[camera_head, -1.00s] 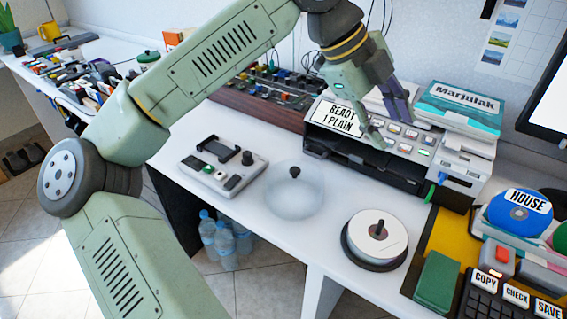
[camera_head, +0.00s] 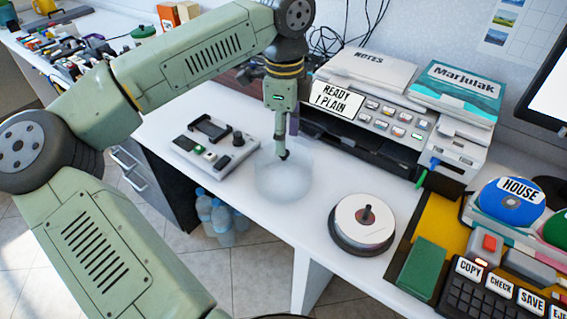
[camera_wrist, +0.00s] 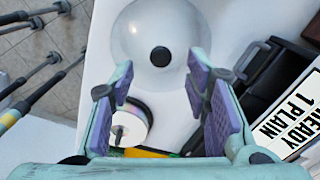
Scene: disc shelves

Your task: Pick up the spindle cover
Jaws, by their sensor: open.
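The spindle cover (camera_head: 284,177) is a clear, frosted dome with a dark knob on top. It sits on the white desk between the grey button box and the disc spindle. In the wrist view the cover (camera_wrist: 135,30) is at the top middle, its black knob (camera_wrist: 160,56) ahead of my fingertips and between their lines. My gripper (camera_head: 284,150) points down over the cover, with its fingertips close to the knob in the head view. In the wrist view my gripper (camera_wrist: 160,85) is open, with purple pads apart and nothing between them. Whether a finger touches the knob cannot be told.
A disc spindle (camera_head: 350,222) with white discs stands right of the cover. The printer (camera_head: 385,125) with a "READY 1 PLAIN" sign is behind. The grey button box (camera_head: 190,150) is at left. A green block (camera_head: 421,268) lies at right. The desk's front is clear.

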